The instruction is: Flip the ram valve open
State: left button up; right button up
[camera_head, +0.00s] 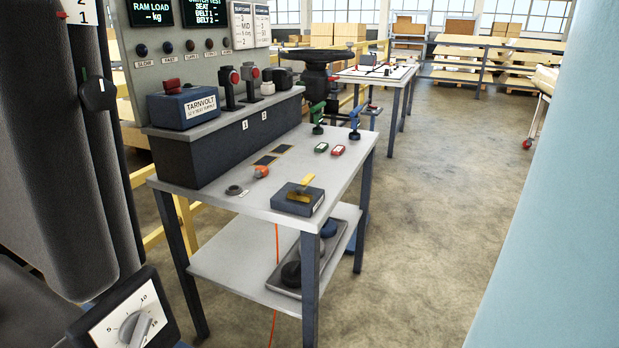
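A dark grey block (298,199) with a yellow lever (301,187) on top sits near the front edge of the grey trolley top (345,175). It looks like the ram valve, but its label is too small to read. The lever appears to lie across the block at a slant; I cannot tell from this view whether that is open or shut. Neither of my grippers is in view, and nothing touches the lever.
A raised console on the trolley holds a blue Tarnvolt box (187,106) and red-topped switches (229,88). Green (317,117) and blue (354,121) upright clamp-like tools stand at the far end. A lower shelf holds a tray (312,262). Floor to the right is clear.

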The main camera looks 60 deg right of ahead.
aim_at(304, 182)
jog(key=k+z, duration=0.1)
jog(key=z, duration=1.7)
